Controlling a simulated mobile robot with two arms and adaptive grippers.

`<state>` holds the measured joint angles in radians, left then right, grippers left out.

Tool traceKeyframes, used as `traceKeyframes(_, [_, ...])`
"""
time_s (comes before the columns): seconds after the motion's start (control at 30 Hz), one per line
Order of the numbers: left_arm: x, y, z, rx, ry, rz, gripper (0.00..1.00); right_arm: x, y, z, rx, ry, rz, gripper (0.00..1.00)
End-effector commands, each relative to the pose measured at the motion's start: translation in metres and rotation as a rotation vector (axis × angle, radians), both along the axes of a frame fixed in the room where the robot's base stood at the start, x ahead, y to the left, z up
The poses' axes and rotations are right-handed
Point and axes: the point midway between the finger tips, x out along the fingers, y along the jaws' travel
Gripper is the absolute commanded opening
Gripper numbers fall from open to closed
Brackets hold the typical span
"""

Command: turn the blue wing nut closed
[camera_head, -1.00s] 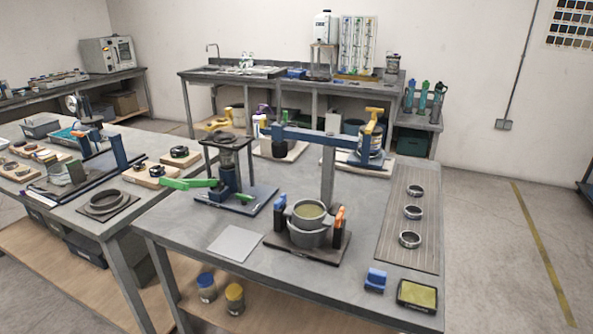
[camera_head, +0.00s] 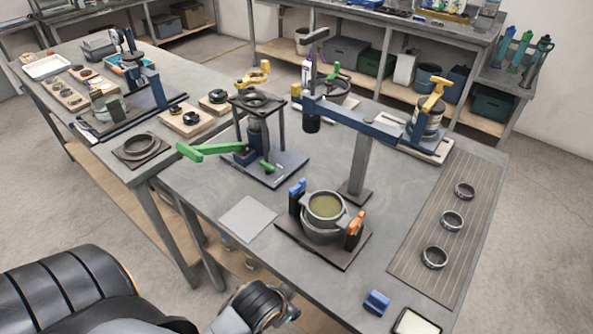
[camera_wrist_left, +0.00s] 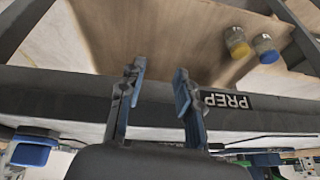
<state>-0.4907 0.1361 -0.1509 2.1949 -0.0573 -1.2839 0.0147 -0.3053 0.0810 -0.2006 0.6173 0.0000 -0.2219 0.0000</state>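The blue wing nut (camera_head: 297,195) appears as an upright blue piece on the left of a grey pot-like vessel (camera_head: 325,207). An orange piece (camera_head: 355,229) stands on the vessel's right. Which way the wing nut is turned is too small to tell. My left arm shows at the lower left of the head view, apart from the vessel; its fingers are not clear there. In the left wrist view my left gripper (camera_wrist_left: 160,88) is open and empty, its two fingers spread near a table edge marked PREP. My right gripper is not in view.
A green-handled press (camera_head: 265,150) stands behind and left of the vessel. A blue beam (camera_head: 360,120) on a post rises behind it. A flat grey plate (camera_head: 248,217) lies to its left, a blue block (camera_head: 377,301) in front. Two jars show in the wrist view (camera_wrist_left: 250,45).

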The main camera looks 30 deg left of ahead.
Motion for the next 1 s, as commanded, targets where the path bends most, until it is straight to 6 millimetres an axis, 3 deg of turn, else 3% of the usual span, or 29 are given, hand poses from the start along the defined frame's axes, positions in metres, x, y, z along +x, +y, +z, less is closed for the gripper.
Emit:
traceKeyframes(0.03, [0.000,0.000,0.021,-0.001,-0.014,0.002,0.34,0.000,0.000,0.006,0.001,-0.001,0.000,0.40])
traceKeyframes(0.23, [-0.002,0.003,0.087,0.005,-0.070,0.009,0.34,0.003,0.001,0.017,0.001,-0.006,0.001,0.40])
traceKeyframes(0.3, [0.024,0.007,0.110,0.036,-0.178,0.001,0.34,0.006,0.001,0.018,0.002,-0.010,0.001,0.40])
traceKeyframes(0.47, [0.088,0.011,0.146,0.107,-0.433,-0.033,0.34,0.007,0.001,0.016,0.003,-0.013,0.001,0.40])
traceKeyframes(0.67, [0.161,0.002,0.218,0.205,-0.799,-0.130,0.34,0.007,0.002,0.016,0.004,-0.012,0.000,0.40])
traceKeyframes(0.83, [0.213,-0.035,0.318,0.327,-1.236,-0.332,0.34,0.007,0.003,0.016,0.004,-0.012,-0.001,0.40])
traceKeyframes(0.9, [0.222,-0.064,0.365,0.392,-1.448,-0.485,0.34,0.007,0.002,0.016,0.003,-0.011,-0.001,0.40])
traceKeyframes(1.0, [0.218,-0.115,0.412,0.489,-1.712,-0.769,0.34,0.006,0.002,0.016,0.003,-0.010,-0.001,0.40])
